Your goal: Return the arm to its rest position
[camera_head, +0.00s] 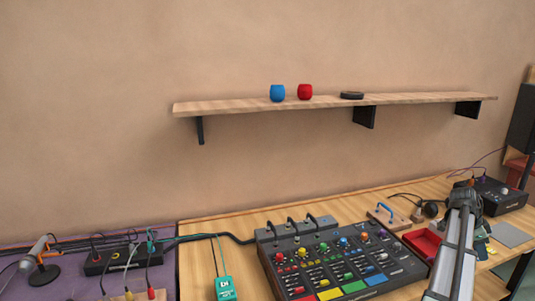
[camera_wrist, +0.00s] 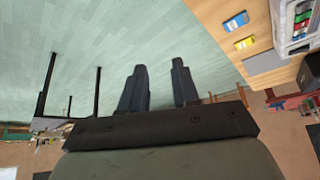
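My gripper (camera_wrist: 159,68) shows in the wrist view with its two dark fingers apart and nothing between them. Behind the fingers is pale greenish plank floor, so the gripper hangs clear of any object. In the head view a grey and black part of my arm (camera_head: 456,245) rises from the lower right edge, in front of the right side of the table. I cannot make out the fingers in the head view.
A wooden table (camera_head: 215,228) carries a mixer (camera_head: 340,262) with coloured pads, a red tray (camera_head: 422,242) and a black box (camera_head: 503,196).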

